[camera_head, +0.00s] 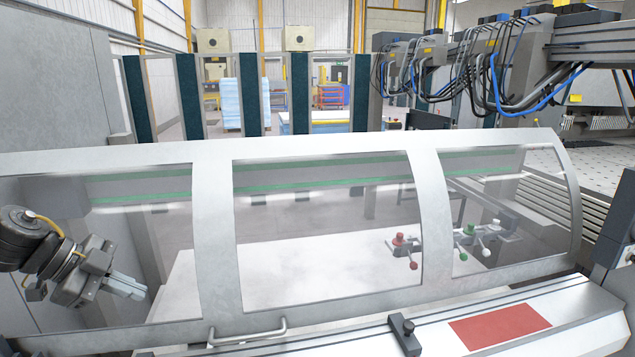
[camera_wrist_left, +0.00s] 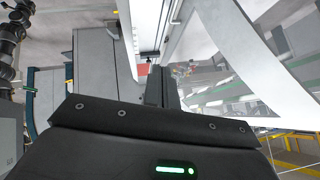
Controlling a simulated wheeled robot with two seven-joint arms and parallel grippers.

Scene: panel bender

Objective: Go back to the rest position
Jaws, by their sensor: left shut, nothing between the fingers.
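My left gripper (camera_head: 124,286) comes in from the left in the head view, in front of the left window of the machine's closed cover (camera_head: 213,250). Its fingers are shut with nothing between them and point to the right. In the left wrist view, the dark gripper body (camera_wrist_left: 150,125) fills the lower part, and the shut fingers (camera_wrist_left: 160,85) stick out beyond it. My right gripper is not in view.
The cover has clear windows and a metal handle (camera_head: 248,335) at its lower edge. Behind the glass are valves with red (camera_head: 399,239) and green (camera_head: 468,230) knobs. A front ledge carries a red plate (camera_head: 499,326) and a small black block (camera_head: 404,333).

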